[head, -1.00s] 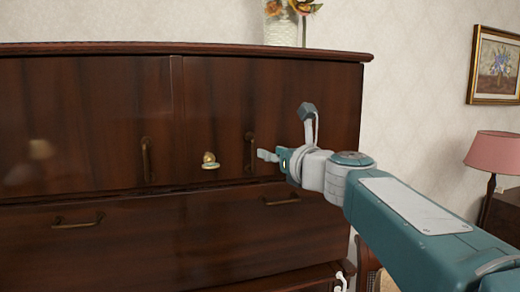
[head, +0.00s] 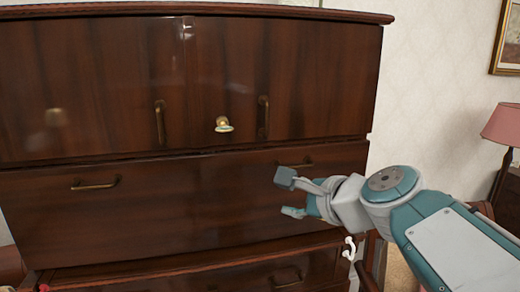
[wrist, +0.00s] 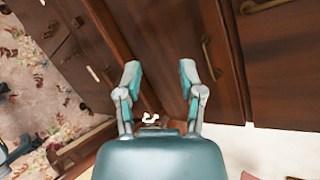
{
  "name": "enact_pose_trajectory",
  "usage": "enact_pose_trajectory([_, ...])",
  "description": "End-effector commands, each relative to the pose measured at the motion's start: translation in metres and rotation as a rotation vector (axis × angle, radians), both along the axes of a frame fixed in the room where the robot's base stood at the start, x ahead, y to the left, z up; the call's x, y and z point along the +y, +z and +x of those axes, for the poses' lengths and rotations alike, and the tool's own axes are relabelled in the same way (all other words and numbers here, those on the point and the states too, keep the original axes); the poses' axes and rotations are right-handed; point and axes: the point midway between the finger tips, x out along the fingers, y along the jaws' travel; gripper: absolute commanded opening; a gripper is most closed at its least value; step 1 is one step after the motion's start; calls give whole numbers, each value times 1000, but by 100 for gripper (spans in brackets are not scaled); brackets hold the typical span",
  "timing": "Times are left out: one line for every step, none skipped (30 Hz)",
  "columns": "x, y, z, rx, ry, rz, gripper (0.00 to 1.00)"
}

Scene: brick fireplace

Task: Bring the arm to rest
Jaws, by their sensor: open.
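My gripper (head: 290,196) is in front of the wide drawer of the dark wooden cabinet (head: 130,215), near that drawer's right handle. Its two fingers are apart and nothing is between them. In the wrist view my gripper (wrist: 158,80) also shows spread fingers, with the cabinet's wood (wrist: 150,45) behind them. My arm reaches in from the lower right of the head view. I cannot tell the exact gap between the fingers and the drawer front.
A pink lamp (head: 503,125) stands at the far right. A patterned carpet (wrist: 30,70) shows in the wrist view.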

Motion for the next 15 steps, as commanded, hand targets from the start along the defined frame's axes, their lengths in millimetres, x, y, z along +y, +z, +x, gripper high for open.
enact_pose_trajectory([-2,-19,-18,-19,62,-149,50])
enact_pose_trajectory([-4,-32,-27,-28,106,-247,50])
enact_pose_trajectory([-8,-48,-40,-41,167,-375,50])
enact_pose_trajectory([-11,-60,-50,-50,216,-470,50])
enact_pose_trajectory([-15,-72,-60,-58,266,-563,50])
enact_pose_trajectory([-20,-88,-73,-65,338,-686,50])
enact_pose_trajectory([-25,-99,-83,-70,392,-777,50])
enact_pose_trajectory([-31,-111,-93,-75,451,-866,50])
enact_pose_trajectory([-38,-125,-106,-78,532,-981,50])
enact_pose_trajectory([-44,-136,-116,-79,591,-1064,50])
enact_pose_trajectory([-50,-146,-125,-79,651,-1140,50])
enact_pose_trajectory([-58,-157,-135,-79,729,-1233,50])
enact_pose_trajectory([-63,-165,-143,-76,783,-1295,50])
enact_pose_trajectory([-69,-171,-149,-75,832,-1348,50])
enact_pose_trajectory([-75,-178,-156,-72,890,-1408,50])
